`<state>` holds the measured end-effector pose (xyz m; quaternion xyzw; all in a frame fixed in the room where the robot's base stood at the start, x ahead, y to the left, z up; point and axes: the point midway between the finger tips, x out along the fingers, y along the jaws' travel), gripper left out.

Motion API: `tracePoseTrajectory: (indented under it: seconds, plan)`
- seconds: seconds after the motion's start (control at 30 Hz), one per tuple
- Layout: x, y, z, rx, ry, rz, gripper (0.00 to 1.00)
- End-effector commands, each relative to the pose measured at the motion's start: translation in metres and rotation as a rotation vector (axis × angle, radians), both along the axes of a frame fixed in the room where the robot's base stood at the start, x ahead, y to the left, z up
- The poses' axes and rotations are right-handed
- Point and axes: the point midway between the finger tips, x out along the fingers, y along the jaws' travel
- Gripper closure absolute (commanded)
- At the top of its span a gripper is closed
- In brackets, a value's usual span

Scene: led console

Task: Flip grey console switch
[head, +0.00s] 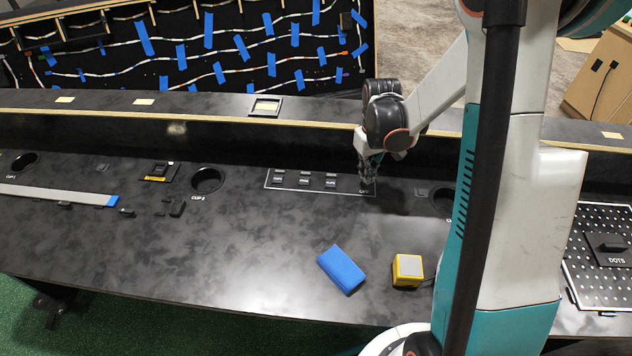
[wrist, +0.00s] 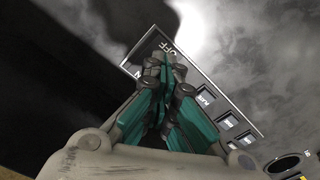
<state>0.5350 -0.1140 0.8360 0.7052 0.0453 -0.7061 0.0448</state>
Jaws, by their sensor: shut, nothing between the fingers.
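A dark console panel (head: 348,184) with a thin light outline lies flat on the black desk, right of centre in the head view. It also shows in the wrist view (wrist: 190,74), with "OFF" at its far end and part of another label beside my fingers. My gripper (head: 368,188) points down over the panel's right end. In the wrist view my gripper (wrist: 164,62) has its teal fingers together, empty, over the end of the panel near "OFF". The fingers cover that spot, and I cannot make out the grey switch or its position. Contact with the panel is unclear.
Several small labelled blocks (head: 305,180) sit along the panel's left part. A blue block (head: 342,269) and a yellow box with a grey top (head: 408,269) lie nearer the front edge. A raised ledge (head: 200,103) runs behind. The desk's front middle is mostly clear.

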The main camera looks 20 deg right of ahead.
Motion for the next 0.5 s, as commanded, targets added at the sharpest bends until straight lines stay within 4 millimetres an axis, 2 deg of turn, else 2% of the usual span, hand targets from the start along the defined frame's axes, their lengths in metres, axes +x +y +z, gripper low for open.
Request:
tracePoseTrajectory:
  seconds: [0.5]
  plan:
    - [-0.003, 0.001, 0.039, -0.001, -0.001, 0.0, 1.0]
